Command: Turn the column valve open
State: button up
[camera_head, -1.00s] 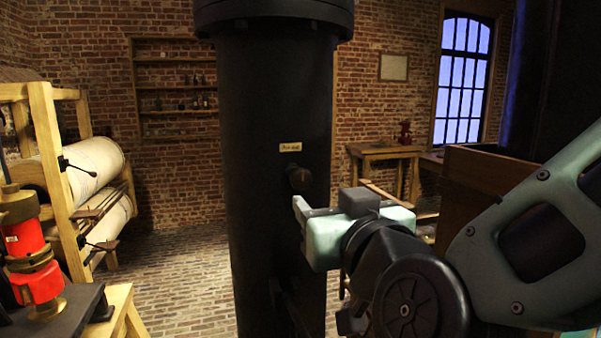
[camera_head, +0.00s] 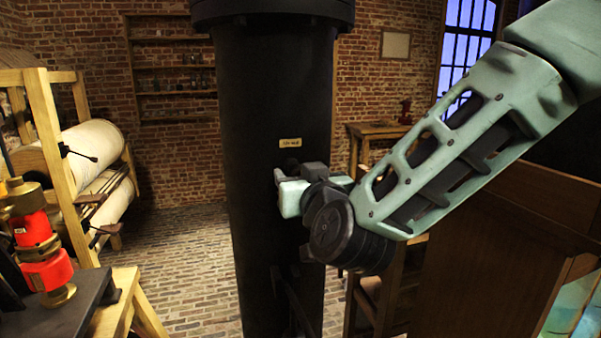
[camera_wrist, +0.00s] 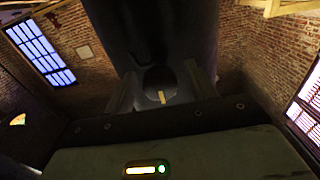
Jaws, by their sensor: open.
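The black column (camera_head: 275,120) stands upright in the middle of the head view, with a small yellowish label (camera_head: 290,142) on its front. The valve knob sits just below that label. It is mostly hidden behind my gripper (camera_head: 279,188) in the head view. In the wrist view the dark round valve knob (camera_wrist: 158,80) shows with a yellow mark, between the two fingers of my open gripper (camera_wrist: 160,88). The fingers lie on either side of the knob. I cannot tell whether they touch it.
A wooden rack (camera_head: 48,150) with large pale rolls stands at the left. A red and brass device (camera_head: 40,250) is on a dark bench at the front left. A wooden cabinet (camera_head: 490,260) stands at the right below my arm. Brick floor (camera_head: 185,260) lies open left of the column.

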jog(key=c, duration=1)
jog(key=shift+n+b, duration=0.3)
jog(key=n+b, duration=0.2)
jog(key=n, duration=0.1)
jog(key=shift+f+n, duration=0.1)
jog(key=shift+n, duration=0.2)
jog(key=n+b, duration=0.1)
jog(key=n, duration=0.3)
jog(key=shift+n, duration=0.3)
jog(key=n, duration=0.4)
jog(key=shift+n+p, duration=0.3)
jog(key=shift+p, duration=0.05)
jog(key=shift+n+p, duration=0.7)
jog(key=shift+n, duration=1.5)
